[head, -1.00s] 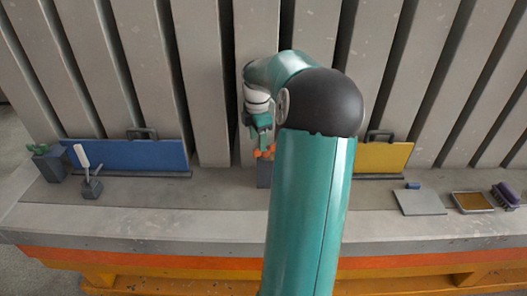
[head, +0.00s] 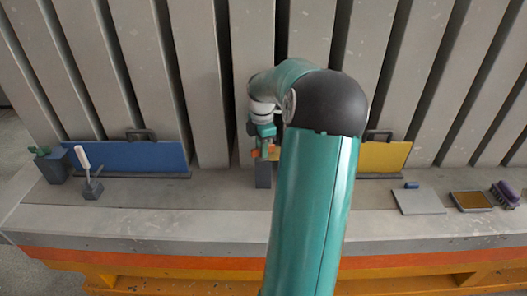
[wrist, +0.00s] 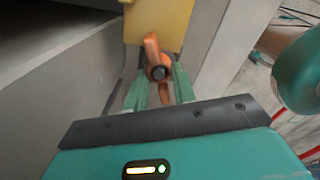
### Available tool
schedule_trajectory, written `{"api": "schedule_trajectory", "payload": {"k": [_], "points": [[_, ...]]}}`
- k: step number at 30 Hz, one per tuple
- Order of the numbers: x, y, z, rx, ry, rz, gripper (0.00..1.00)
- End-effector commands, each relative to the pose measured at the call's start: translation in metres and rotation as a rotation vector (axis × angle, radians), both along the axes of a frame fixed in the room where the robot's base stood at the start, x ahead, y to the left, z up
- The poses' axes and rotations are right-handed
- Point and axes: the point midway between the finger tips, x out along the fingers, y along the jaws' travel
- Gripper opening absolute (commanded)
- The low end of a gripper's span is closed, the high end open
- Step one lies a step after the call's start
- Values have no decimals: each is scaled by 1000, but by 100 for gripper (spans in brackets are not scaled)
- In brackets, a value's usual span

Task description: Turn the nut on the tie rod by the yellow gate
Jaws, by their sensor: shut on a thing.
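The nut is an orange wing nut (wrist: 152,46) in the wrist view, with one wing pointing up and one down. The dark round end of the tie rod (wrist: 160,73) shows at its middle. My gripper (wrist: 161,88) has its pale green fingers on either side of the nut and is shut on it. The yellow gate (wrist: 157,22) is just beyond the nut; in the head view (head: 385,157) it stands right of my arm, which hides its left part. In the head view my gripper (head: 265,153) is small, with orange showing at its fingers.
A blue gate (head: 120,156) stands at left. A plant pot (head: 53,167) and a white-handled tool in a holder (head: 92,189) are near it. A grey plate (head: 418,202), a shallow tray (head: 472,209) and a purple brush (head: 506,195) lie at right. Tall grey slabs rise behind.

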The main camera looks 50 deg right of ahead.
Motion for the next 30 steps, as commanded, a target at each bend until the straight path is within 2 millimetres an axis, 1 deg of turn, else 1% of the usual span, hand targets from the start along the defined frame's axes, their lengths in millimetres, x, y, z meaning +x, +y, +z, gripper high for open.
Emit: {"api": "schedule_trajectory", "payload": {"k": [1, 2, 4, 9, 11, 21, 23, 27, 30], "points": [[1, 2, 0, 4, 1, 1, 3], [1, 2, 0, 5, 2, -3, 0], [1, 2, 0, 4, 2, -43, 0], [3, 2, 0, 5, 1, -234, 0], [3, 2, 0, 6, 1, -279, 0], [4, 3, 0, 8, 1, -320, 0], [4, 3, 0, 7, 1, -370, 0], [5, 3, 0, 8, 1, -531, 0], [5, 2, 0, 9, 0, -592, 0]]}}
